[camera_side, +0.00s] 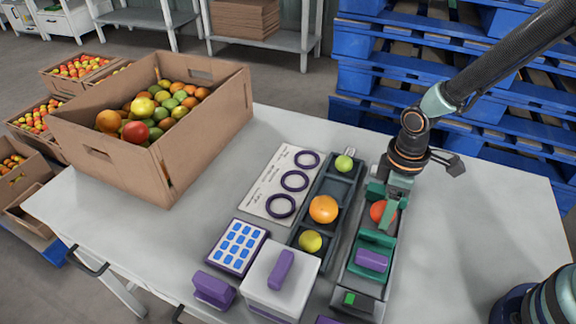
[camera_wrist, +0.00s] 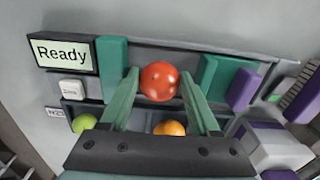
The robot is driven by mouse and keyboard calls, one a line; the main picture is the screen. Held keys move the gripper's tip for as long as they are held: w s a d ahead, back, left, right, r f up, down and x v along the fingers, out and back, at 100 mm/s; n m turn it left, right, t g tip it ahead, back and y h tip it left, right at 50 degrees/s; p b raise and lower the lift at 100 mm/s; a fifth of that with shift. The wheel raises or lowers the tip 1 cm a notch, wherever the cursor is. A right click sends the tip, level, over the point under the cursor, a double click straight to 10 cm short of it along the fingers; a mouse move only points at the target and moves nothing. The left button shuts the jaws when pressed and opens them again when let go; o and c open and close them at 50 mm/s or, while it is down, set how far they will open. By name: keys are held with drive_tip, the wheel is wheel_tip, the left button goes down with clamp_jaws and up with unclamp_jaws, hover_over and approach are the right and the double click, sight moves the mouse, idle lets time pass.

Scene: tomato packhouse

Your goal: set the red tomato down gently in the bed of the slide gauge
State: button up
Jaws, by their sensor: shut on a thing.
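The red tomato (camera_wrist: 159,80) sits between the two green fingers of my gripper (camera_wrist: 160,98) in the wrist view. My gripper (camera_side: 386,208) is shut on the tomato, which shows partly behind a finger in the side view (camera_side: 377,211). The slide gauge (camera_side: 352,283) is a long grey bed with green jaws and a purple handle (camera_side: 371,260). The tomato is over the bed, between the green fixed jaw (camera_wrist: 112,66) and the green sliding jaw (camera_wrist: 216,77). I cannot tell whether it touches the bed. The gauge's display (camera_wrist: 63,53) reads "Ready".
Left of the gauge, a dark tray (camera_side: 344,192) holds green, orange and yellow-green fruit. A card with purple rings (camera_side: 267,184), a keypad (camera_side: 236,247) and a white box with purple handle (camera_side: 262,280) lie nearby. A full carton (camera_side: 98,158) stands back left. The table's right side is clear.

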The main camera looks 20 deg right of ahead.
drive_tip(key=shift+f, duration=0.3)
drive_tip(key=o, duration=1)
drive_tip(key=c, duration=0.3)
drive_tip(key=shift+c, duration=0.2)
drive_tip(key=shift+r, duration=3.5)
